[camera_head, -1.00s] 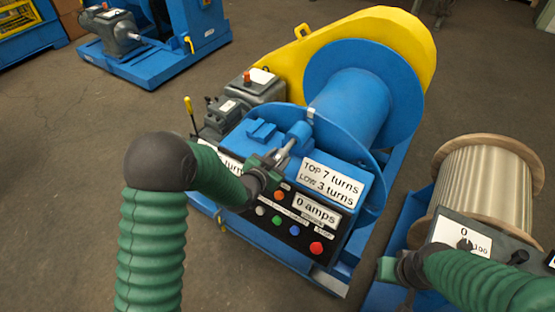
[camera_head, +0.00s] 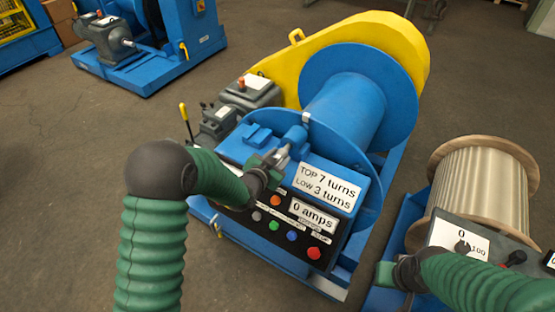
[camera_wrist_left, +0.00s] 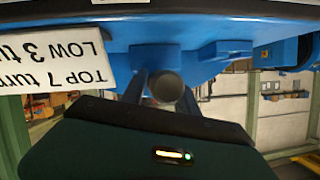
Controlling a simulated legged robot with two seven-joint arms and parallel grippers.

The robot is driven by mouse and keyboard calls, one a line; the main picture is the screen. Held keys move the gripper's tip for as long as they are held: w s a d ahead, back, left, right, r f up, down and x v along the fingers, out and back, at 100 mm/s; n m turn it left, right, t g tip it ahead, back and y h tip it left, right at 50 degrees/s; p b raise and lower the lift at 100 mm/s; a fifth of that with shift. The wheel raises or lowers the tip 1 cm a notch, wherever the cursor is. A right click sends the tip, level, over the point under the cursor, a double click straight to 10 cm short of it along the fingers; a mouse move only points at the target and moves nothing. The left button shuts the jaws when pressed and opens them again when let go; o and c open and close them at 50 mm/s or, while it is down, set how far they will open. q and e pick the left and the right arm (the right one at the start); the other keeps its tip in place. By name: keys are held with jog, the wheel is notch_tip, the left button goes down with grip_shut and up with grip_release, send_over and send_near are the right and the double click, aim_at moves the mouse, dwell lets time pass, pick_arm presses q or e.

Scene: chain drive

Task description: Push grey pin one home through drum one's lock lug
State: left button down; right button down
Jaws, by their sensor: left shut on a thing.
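The blue drum of the winch (camera_head: 345,108) stands in the middle of the head view, with its blue round lug (camera_head: 296,137) at the near flange, above the control box. My left gripper (camera_head: 276,157) is shut on the grey pin, just short of the lug and in line with it. In the left wrist view the pin's round grey end (camera_wrist_left: 166,86) shows between the two dark fingers, against the blue lug housing (camera_wrist_left: 207,60). How deep the pin sits in the lug is hidden. My right gripper (camera_head: 388,272) is at the lower right, its fingers unclear.
The control box carries a turns label (camera_head: 328,187), an amps label (camera_head: 313,214) and several buttons, close under my left gripper. A yellow guard (camera_head: 390,40) stands behind the drum. A wooden-flanged reel (camera_head: 485,190) is at right.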

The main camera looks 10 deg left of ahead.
aim_at(281, 155)
pick_arm(q)
jog(key=shift+w+d+r+b, duration=0.1)
jog(key=shift+w+d+b, duration=0.15)
jog(key=shift+w, duration=0.55)
jog(key=shift+w+d+b, duration=0.15)
jog(key=shift+w+d, duration=0.2)
jog(key=shift+w, duration=0.45)
jog(key=c, duration=0.9)
grip_release()
jog(key=shift+o, duration=0.2)
jog(key=shift+s, duration=0.1)
jog(key=v, duration=1.6)
jog(key=shift+s+a, duration=0.15)
jog(key=shift+s, duration=0.2)
jog(key=s+a+f+n+g+y+p, duration=0.1)
jog(key=s+g, duration=0.4)
jog(key=s, duration=0.5)
jog(key=s+a+f+n+g+y+p, duration=0.2)
jog(key=s+n+g, duration=0.3)
jog(key=s, duration=0.4)
jog(key=shift+s+a+f+g+p, duration=0.35)
jog(key=shift+a+f, duration=0.2)
jog(key=shift+f, duration=0.2)
